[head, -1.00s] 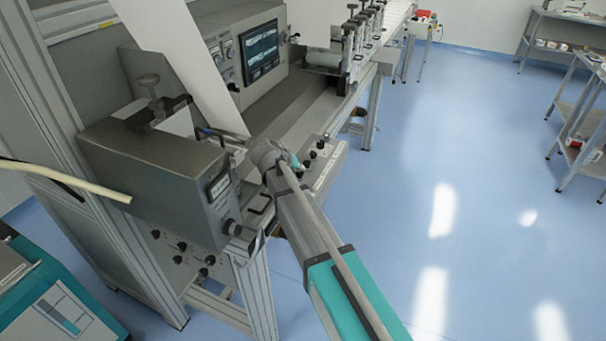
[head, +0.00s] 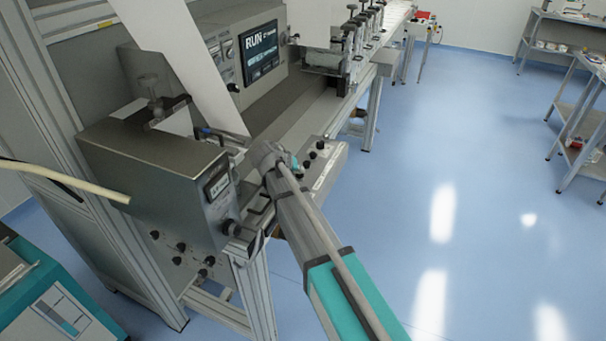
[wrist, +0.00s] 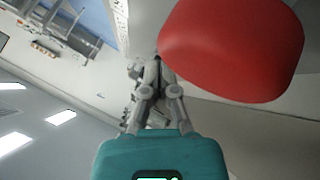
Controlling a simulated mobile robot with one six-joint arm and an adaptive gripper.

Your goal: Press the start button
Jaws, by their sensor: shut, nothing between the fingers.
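The control strip (head: 327,170) runs along the front edge of the machine and carries several dark knobs. No start button can be made out; my arm covers part of the strip. The machine's screen (head: 262,50) reads "RUN" in large white letters. My arm reaches to the near end of the strip, and its end hides my fingers in the head view. In the wrist view my gripper (wrist: 157,62) is shut and empty, with its fingertips close to a pale machine surface. Whether they touch a button cannot be told.
A large red rounded part (wrist: 235,48) is very close to the wrist camera, right of the fingers. A grey box unit (head: 150,170) stands left of my arm. White web (head: 185,65) hangs above. The blue floor (head: 480,220) at right is clear.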

